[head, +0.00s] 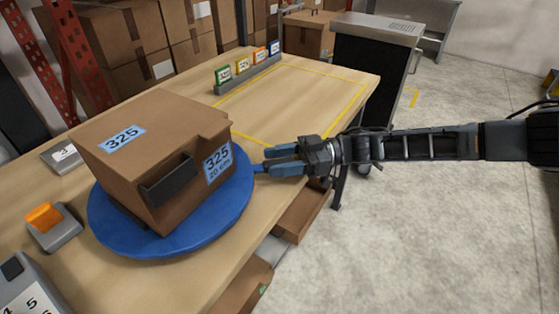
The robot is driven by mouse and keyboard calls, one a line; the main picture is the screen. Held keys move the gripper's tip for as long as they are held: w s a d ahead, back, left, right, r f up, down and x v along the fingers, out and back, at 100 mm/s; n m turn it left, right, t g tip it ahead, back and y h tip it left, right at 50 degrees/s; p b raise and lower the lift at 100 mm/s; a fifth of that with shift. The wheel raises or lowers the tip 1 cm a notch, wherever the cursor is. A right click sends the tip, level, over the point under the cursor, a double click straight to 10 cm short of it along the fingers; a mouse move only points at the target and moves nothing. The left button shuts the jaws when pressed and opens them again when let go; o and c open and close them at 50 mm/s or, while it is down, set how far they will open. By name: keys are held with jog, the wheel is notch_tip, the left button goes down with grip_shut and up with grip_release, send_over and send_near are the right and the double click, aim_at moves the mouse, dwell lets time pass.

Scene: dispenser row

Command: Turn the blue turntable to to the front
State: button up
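The blue turntable (111,221) is a round disc on the wooden table, left of centre. A brown carton (125,170) labelled 325 sits on it, with a dark handle slot on its near face. A small blue tab (258,168) sticks out from the disc's right side. My gripper (266,161) reaches in from the right, level with the tab. Its two blue fingers are apart, with their tips beside the tab. I cannot tell whether a finger touches the tab.
An orange switch (44,217) on a grey base and a grey numbered box (30,290) stand near the table's left edge. A rack of coloured cards (247,67) and a yellow-taped area (340,98) lie farther back. Open drawers (301,212) stick out below the table's right edge.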

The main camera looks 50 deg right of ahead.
jog(key=b+v, duration=0.1)
jog(key=v, duration=0.5)
jog(key=shift+s+d, duration=0.2)
jog(key=shift+d, duration=0.05)
jog(key=shift+s+d, duration=0.35)
jog(key=shift+d, duration=0.05)
